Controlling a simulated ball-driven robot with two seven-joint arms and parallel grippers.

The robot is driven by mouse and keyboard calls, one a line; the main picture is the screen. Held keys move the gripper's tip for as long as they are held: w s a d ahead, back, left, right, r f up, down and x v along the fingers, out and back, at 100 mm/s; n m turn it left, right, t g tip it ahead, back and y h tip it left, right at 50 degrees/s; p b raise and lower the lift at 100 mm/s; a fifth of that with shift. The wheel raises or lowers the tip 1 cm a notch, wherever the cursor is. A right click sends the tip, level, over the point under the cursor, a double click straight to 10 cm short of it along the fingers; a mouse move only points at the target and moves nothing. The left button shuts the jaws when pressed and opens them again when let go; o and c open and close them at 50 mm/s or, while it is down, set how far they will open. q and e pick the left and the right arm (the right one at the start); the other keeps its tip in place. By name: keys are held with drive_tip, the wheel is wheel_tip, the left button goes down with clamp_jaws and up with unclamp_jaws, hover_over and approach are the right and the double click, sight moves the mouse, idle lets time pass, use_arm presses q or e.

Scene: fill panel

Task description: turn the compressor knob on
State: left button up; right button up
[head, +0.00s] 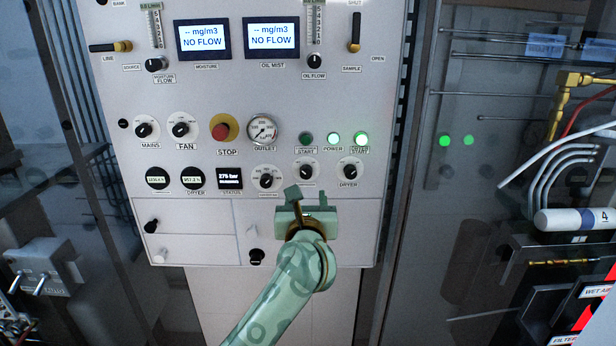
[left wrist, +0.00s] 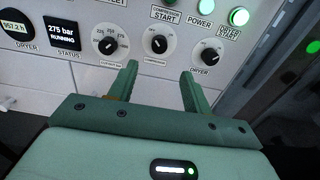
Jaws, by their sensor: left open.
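The compressor knob (head: 306,171) is a black round knob on a white dial in the lower knob row of the grey panel (head: 215,100). It also shows in the left wrist view (left wrist: 158,44), between two similar knobs; the small print under it is blurred. My left gripper (head: 308,197) is open and empty, just below and in front of this knob. In the left wrist view its two fingers (left wrist: 158,72) point up toward the panel, with the knob above the gap between them. They look apart from the knob. My right gripper is not in view.
The dryer knob (head: 350,170) is close on the right and another knob (head: 267,179) close on the left. The red stop button (head: 222,130) and the lit green dryer start light (head: 361,139) are above. Yellow pipework (head: 558,105) stands at the right.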

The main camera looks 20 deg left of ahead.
sight(306, 175)
use_arm(q)
drive_tip(key=x, duration=1)
drive_tip(key=shift+w+a, duration=0.15)
drive_tip(key=shift+w, duration=0.05)
drive_tip(key=c, duration=1)
